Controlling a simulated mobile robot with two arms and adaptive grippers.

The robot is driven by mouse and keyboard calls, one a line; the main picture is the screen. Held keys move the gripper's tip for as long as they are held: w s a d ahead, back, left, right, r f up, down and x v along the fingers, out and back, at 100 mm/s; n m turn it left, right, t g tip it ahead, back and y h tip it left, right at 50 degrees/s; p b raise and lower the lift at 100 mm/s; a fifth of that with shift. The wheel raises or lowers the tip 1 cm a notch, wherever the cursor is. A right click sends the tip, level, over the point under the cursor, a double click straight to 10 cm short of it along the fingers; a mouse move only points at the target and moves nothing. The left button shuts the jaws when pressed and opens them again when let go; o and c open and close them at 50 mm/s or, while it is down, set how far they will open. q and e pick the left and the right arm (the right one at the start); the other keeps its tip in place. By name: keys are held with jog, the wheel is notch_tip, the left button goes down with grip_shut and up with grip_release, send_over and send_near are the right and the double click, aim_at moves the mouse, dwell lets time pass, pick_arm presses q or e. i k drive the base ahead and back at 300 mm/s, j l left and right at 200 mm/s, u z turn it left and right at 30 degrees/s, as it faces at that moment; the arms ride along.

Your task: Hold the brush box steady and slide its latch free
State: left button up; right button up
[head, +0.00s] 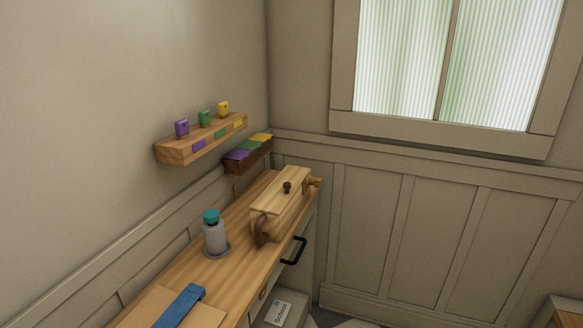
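The brush box is most likely the light wooden box (280,204) with a lid that sits toward the far end of the wooden counter. A dark round knob (287,187) stands on its top. A darker brown wooden piece (262,231) is at its near end, and a brown piece (313,183) sticks out at its far end. I cannot tell which part is the latch. Neither of my grippers is in the head view.
A grey bottle with a teal cap (214,236) stands on the wooden counter (228,278), left of the box. A blue strip (180,306) lies nearer. A wall shelf (185,151) holds purple, green and yellow pieces. A black handle (294,251) juts from the counter front.

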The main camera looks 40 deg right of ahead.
aim_at(316, 183)
jog(key=i+l, duration=0.15)
jog(key=l, duration=0.4)
jog(key=i+l, duration=0.1)
jog(key=l, duration=0.5)
jog(key=i+l+u, duration=0.1)
jog(key=l, duration=0.45)
jog(key=i+l, duration=0.15)
jog(key=l, duration=0.45)
jog(key=i+l, duration=0.15)
jog(key=l, duration=0.4)
jog(key=i+l+u, duration=0.1)
jog(key=l, duration=0.5)
